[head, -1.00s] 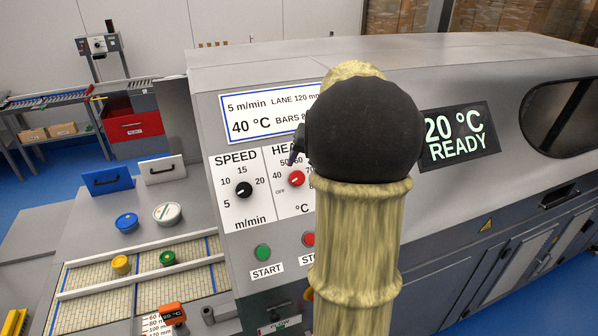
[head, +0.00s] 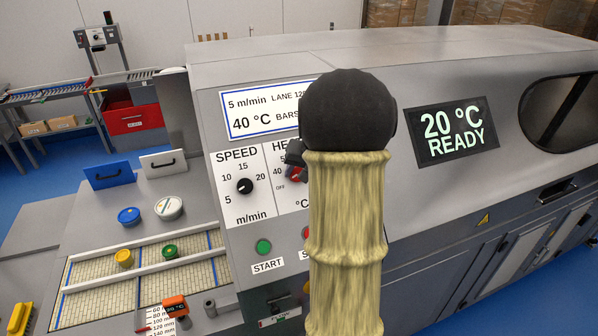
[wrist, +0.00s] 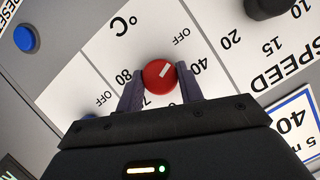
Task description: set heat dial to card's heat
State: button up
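The red heat dial (wrist: 159,75) sits between the two fingers of my gripper (wrist: 160,76) in the wrist view, with no clear gap on either side. Its white pointer mark lies between the OFF and 40 labels. In the head view the dial is mostly hidden behind my dark gripper (head: 296,153) and arm. The card (head: 262,112), white with a blue border, is above the dials and reads 5 m/min and 40 °C; its right part is covered by my arm. The display (head: 452,133) reads 20 °C READY.
The black speed dial (head: 245,186) is left of the heat dial. The green START button (head: 263,247) is below, and a red button is partly hidden by my arm. A tiled lane with tubs (head: 124,258) lies at the left.

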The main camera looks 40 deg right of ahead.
jog(key=shift+f+b, duration=0.1)
jog(key=shift+b, duration=0.4)
jog(key=shift+d+f+m+b, duration=0.1)
jog(key=shift+m+b, duration=0.55)
jog(key=shift+m, duration=0.05)
jog(key=m+t+y+b, duration=0.1)
jog(key=m+b, duration=0.1)
jog(key=b, duration=0.1)
jog(key=shift+s+f+m, duration=0.1)
jog(key=shift+m, duration=0.2)
jog(key=m+t+b, duration=0.1)
jog(key=m+b, duration=0.1)
jog(key=b, duration=0.1)
jog(key=shift+d+m+y, duration=0.1)
jog(key=shift+m+y, duration=0.2)
jog(key=shift+y, duration=0.1)
jog(key=shift+m+t+b, duration=0.3)
jog(key=shift+m+b, duration=0.1)
jog(key=shift+m, duration=0.1)
jog(key=shift+r, duration=0.25)
jog(key=o, duration=1)
